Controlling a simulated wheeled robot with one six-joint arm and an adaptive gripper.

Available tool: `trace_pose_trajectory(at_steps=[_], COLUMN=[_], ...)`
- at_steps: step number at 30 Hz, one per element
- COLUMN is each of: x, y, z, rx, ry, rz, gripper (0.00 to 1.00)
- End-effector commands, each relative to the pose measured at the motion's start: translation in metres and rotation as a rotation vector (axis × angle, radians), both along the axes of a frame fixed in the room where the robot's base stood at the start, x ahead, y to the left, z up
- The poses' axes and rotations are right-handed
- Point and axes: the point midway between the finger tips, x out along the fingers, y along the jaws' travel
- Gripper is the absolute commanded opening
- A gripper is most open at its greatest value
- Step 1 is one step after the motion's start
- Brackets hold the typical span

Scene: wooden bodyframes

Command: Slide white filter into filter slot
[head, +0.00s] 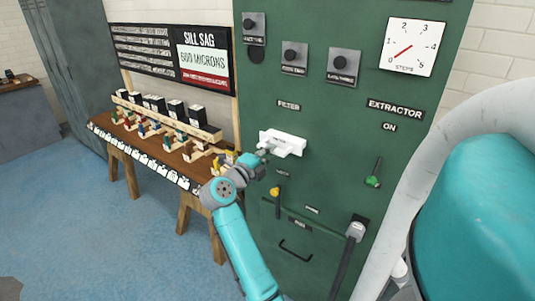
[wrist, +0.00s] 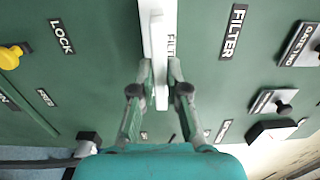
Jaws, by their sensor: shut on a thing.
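The white filter (head: 285,143) is a pale flat block at the green panel, just below the FILTER label. My gripper (head: 263,149) is at its left end in the head view. In the wrist view my gripper (wrist: 161,88) has its two fingers closed on the white filter (wrist: 158,35), which runs up from between the fingertips. Part of a label shows right beside the filter. The filter slot itself is hidden behind the filter, and I cannot tell how deep the filter sits in it.
The green panel (head: 330,110) carries several knobs, a STEPS dial (head: 412,47), a green lever (head: 374,175) and a yellow knob (head: 275,191) below the filter. A wooden bench (head: 150,140) with several small figures stands at the left. Blue floor lies open at the front left.

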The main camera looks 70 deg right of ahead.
Motion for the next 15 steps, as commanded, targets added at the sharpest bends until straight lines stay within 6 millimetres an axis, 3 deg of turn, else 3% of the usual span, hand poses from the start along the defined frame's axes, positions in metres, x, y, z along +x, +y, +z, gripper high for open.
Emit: trace_pose_trajectory(at_steps=[15], x=[-0.0026], y=[-0.0108], z=[0.0005], rx=[-0.001], ry=[0.000], rz=[0.000], gripper=[0.00])
